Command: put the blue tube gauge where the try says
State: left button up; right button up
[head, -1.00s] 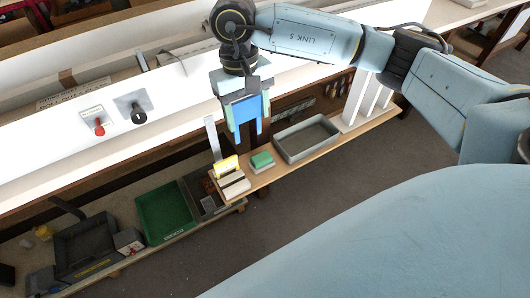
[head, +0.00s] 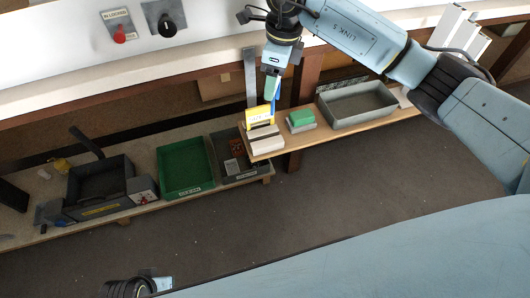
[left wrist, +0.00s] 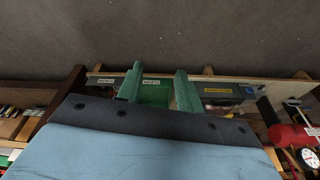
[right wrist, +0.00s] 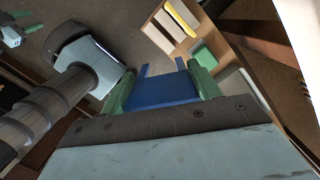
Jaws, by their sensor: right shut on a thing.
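My right gripper (head: 272,88) is shut on the blue tube gauge (right wrist: 160,92). In the right wrist view the gauge is a flat blue piece with two prongs, held between green fingers. In the head view it shows only as a narrow blue strip (head: 275,101), mostly hidden by the gripper, just above or behind the yellow card (head: 258,114). I cannot tell whether it touches anything. The card stands in a pale slotted block (head: 264,139) at the shelf's left end. My left gripper (left wrist: 158,88) is open and empty.
The wooden shelf (head: 350,128) also bears a green-topped block (head: 301,118) and a grey tray (head: 358,104). On the lower bench are a green tray (head: 186,168), a dark compartment bin (head: 229,150) and a dark box (head: 98,190). A grey upright (head: 250,75) stands behind the card.

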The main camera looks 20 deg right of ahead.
pick_arm(q)
notch_tip(320, 180, up, 8)
jog(key=t+b, duration=0.1)
jog(key=b, duration=0.6)
pick_arm(e)
jog(key=w+f+m, duration=0.1)
jog(key=f+m, duration=0.2)
jog(key=f, duration=0.1)
jog(key=w+a+f+m+b, duration=0.1)
jog(key=f+m, duration=0.3)
jog(key=f, duration=0.1)
jog(key=w+f+m+h+b, duration=0.1)
jog(key=f+m, duration=0.3)
jog(key=f, duration=0.1)
jog(key=shift+a+f+t, duration=0.15)
jog(key=shift+a+t, duration=0.05)
jog(key=shift+t, duration=0.1)
jog(key=shift+f, duration=0.55)
notch_tip(320, 180, down, 3)
jog(key=shift+r+b, duration=0.1)
jog(key=shift+b, duration=0.65)
pick_arm(q)
jog(key=w+d+r+t+h, duration=0.3)
jog(key=w+d+r+t, duration=0.2)
jog(key=w+r+t, duration=0.4)
jog(key=shift+w+d+r+t, duration=0.15)
jog(key=shift+w+r+t, duration=0.2)
jog(key=shift+w, duration=0.9)
pick_arm(e)
jog(key=shift+f, duration=0.2)
